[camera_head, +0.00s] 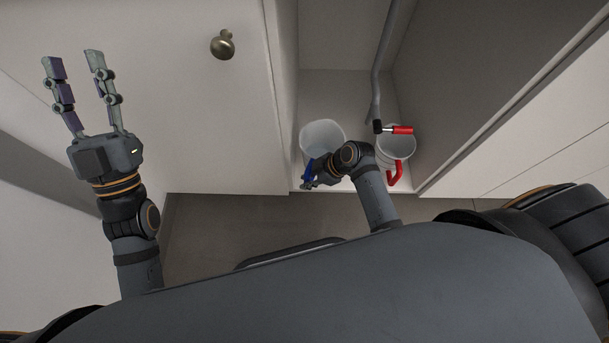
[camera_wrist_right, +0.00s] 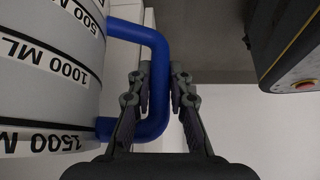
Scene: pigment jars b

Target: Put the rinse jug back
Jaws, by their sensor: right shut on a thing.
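A white jug with a blue handle (camera_head: 322,134) stands at the front left of the open cabinet's floor in the head view. In the right wrist view the jug (camera_wrist_right: 45,85) shows black millilitre markings, and its blue handle (camera_wrist_right: 158,55) is between my fingers. My right gripper (camera_wrist_right: 161,72) is shut on this handle. In the head view my right gripper (camera_head: 316,176) is at the cabinet's front edge, partly hidden by its own wrist. My left gripper (camera_head: 74,62) is open and empty, in front of the closed cabinet door at left.
A second white jug (camera_head: 394,146) with a red handle stands to the right in the cabinet. A grey pipe (camera_head: 379,70) with a red lever (camera_head: 402,130) comes down above it. A round knob (camera_head: 222,45) sits on the door. Cabinet floor (camera_head: 345,88) is free behind the jugs.

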